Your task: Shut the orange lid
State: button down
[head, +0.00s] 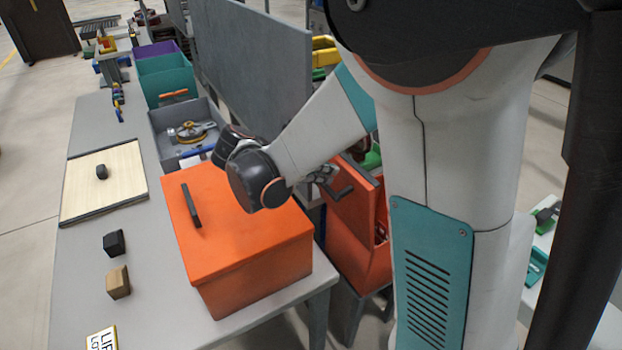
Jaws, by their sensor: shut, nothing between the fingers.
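The orange lid (215,232) lies flat across the top of the orange box (262,286) on the grey table. No gap shows between the lid and the box along the visible near edges. A black bar handle (191,205) stands on the lid's left part. My arm's dark wrist joint covers the far right part of the lid, so that corner is hidden. My gripper (338,188) is small and partly hidden behind my arm link. It is shut and empty, to the right of the lid, in front of an orange bin.
A pale board with a black knob (101,172), a black block (114,243) and a wooden block (118,282) lie left of the box. A grey bin (157,127) stands behind it. An open orange bin (355,240) stands to the right.

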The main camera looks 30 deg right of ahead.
aim_at(343, 165)
jog(key=shift+w+d, duration=0.1)
jog(key=shift+d, duration=0.25)
jog(key=shift+r, duration=0.1)
jog(key=shift+d, duration=0.1)
jog(key=shift+d+r+y+p, duration=0.3)
jog(key=shift+d+p, duration=0.15)
jog(key=shift+d, duration=0.3)
jog(key=shift+d+r+y+p, duration=0.3)
jog(key=shift+d+p, duration=0.15)
jog(key=shift+d, duration=0.25)
jog(key=d+f+y+p, duration=0.3)
jog(key=d+y, duration=0.7)
jog(key=d, duration=1.3)
jog(key=d+f+b, duration=0.4)
jog(key=d+f, duration=0.2)
jog(key=f, duration=0.4)
jog(key=w+d+f+b, duration=0.1)
jog(key=d+f+b, duration=0.3)
jog(key=f, duration=0.6)
jog(key=shift+w+d+f+b, duration=0.15)
jog(key=shift+d+f+b, duration=0.15)
jog(key=shift+d, duration=1)
